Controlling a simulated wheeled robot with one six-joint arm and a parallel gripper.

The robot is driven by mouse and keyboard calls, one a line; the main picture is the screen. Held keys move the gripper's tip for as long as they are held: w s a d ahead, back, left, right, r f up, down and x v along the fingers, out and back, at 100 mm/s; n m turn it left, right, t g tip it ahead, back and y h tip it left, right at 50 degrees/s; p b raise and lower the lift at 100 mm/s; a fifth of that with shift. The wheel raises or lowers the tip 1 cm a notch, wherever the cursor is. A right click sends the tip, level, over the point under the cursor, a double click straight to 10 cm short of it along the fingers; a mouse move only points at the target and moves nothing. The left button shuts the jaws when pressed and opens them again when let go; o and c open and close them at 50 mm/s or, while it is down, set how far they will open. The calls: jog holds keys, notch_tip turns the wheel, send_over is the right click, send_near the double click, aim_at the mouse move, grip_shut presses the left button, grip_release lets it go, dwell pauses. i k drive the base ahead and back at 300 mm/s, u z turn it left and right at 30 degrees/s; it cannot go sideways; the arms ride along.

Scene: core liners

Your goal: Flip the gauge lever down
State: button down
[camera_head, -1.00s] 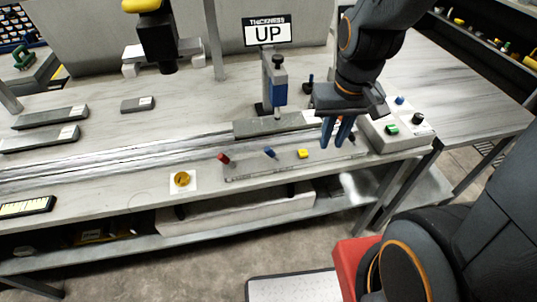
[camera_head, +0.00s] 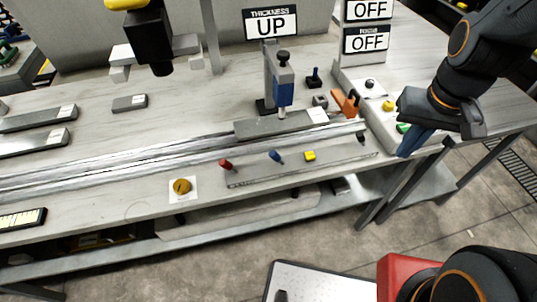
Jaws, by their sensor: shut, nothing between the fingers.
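The thickness gauge (camera_head: 283,92) stands upright at the back middle of the bench, with a blue body, a grey post and a black knob on top. The sign (camera_head: 270,23) above it reads "THICKNESS UP". I cannot tell which part is the gauge lever. My gripper (camera_head: 405,150) is shut and empty, blue fingers pointing down, to the right of the gauge and strip, in front of the control box.
The control box (camera_head: 378,118) has a green and a yellow button (camera_head: 389,105). Two "OFF" signs (camera_head: 367,40) stand behind it. An orange piece (camera_head: 346,102) lies near the gauge. Grey bars (camera_head: 35,118) lie at left.

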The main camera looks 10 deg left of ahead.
aim_at(273, 154)
jog(key=k, duration=0.65)
jog(key=u, duration=0.95)
jog(key=i, duration=0.5)
